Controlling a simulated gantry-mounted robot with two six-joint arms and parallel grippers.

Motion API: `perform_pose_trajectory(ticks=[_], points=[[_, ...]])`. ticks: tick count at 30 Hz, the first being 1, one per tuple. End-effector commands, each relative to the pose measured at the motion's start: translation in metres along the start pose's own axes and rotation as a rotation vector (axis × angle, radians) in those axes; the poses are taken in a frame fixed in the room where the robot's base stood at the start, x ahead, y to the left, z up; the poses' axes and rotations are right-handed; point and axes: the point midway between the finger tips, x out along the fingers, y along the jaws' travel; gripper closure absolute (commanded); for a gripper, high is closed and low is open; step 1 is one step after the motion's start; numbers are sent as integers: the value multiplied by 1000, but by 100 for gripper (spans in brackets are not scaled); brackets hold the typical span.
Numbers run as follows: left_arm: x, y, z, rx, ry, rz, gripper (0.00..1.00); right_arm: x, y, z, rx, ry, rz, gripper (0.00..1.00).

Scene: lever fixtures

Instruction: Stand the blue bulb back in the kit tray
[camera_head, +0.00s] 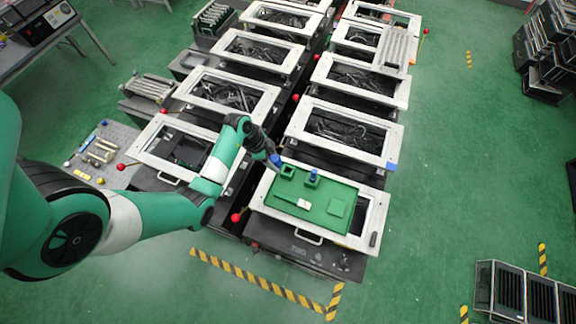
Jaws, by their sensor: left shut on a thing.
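The green kit tray (318,216) lies on the near right fixture. It has a raised green square holder (288,171) at its back left and another green holder (311,184) with a small blue piece (314,174) standing in it. My left gripper (273,155) is shut on a blue bulb (276,161) at the tray's back left corner, beside the first holder. The bulb looks tilted and small, and I cannot tell whether it touches the holder. My right gripper is not in view.
A small white piece (304,204) and a pale green square (337,208) are on the tray. White-framed fixtures (345,130) stand in two rows behind. Red-knobbed levers (236,217) stick out at the sides. A grey board (108,150) with small parts lies left.

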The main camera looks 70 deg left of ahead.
Motion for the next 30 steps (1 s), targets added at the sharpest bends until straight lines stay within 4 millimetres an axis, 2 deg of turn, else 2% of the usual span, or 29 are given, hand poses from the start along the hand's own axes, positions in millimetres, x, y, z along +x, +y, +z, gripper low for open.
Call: perform_pose_trajectory(ticks=[1, 3, 7, 16, 22, 30], points=[[18, -6, -4, 2, -1, 3, 67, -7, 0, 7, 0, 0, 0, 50], [38, -14, -7, 1, -1, 1, 67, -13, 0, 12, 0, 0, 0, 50], [60, -23, -13, 1, -1, 0, 67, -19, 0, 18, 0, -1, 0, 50], [71, -28, -16, 1, 0, -1, 67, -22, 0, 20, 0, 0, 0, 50], [100, -28, -6, 0, -2, 2, 67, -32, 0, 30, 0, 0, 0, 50], [101, -29, -5, 1, 0, -1, 67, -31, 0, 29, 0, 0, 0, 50]])
